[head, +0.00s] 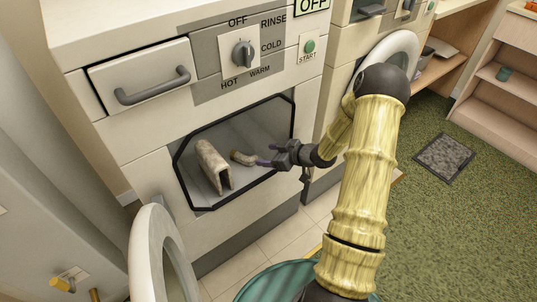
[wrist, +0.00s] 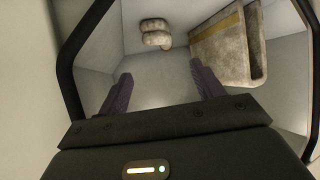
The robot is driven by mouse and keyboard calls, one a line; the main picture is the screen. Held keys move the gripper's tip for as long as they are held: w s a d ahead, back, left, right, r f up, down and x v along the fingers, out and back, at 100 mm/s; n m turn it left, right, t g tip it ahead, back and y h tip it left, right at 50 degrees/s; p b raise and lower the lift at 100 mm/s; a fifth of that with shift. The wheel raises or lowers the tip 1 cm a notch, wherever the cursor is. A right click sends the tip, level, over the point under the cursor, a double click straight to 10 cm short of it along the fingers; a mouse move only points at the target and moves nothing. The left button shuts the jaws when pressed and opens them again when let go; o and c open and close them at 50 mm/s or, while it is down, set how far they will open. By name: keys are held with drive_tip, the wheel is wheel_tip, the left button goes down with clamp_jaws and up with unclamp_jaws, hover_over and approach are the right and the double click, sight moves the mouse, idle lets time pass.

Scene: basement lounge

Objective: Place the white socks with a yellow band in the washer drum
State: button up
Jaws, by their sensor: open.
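The washer drum (head: 222,184) is open, a grey chamber behind a black-edged opening; its pale inner wall fills much of the wrist view (wrist: 165,75). A small rolled off-white bundle (head: 242,157), sock-like, lies inside towards the back, top centre in the wrist view (wrist: 155,33). I cannot make out a yellow band on it. A larger folded off-white cloth (head: 213,166) stands beside it; the wrist view shows a yellowish band on this cloth (wrist: 228,48). My gripper (head: 269,156) is at the opening, fingers pointing inwards, open and empty in the wrist view (wrist: 163,86), apart from both items.
The washer's round door (head: 150,250) hangs open at the lower left. A drawer (head: 140,82) and control dial (head: 243,54) are above the opening. A second machine with a round white door (head: 397,48) stands to the right.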

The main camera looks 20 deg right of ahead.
drive_tip(key=s+a+r+m+g+h, duration=0.2)
drive_tip(key=s+r+m+g+h, duration=0.15)
drive_tip(key=s+r+h, duration=0.55)
drive_tip(key=s+a+r+m+g, duration=0.1)
drive_tip(key=s+a+r+m, duration=0.1)
drive_tip(key=s, duration=0.5)
drive_tip(key=s+a+r+m+g+y, duration=0.1)
drive_tip(key=s+a+r+m+g, duration=0.1)
drive_tip(key=s, duration=0.5)
drive_tip(key=shift+a+r+m, duration=0.35)
drive_tip(key=shift+a+r, duration=0.25)
drive_tip(key=shift+r, duration=0.05)
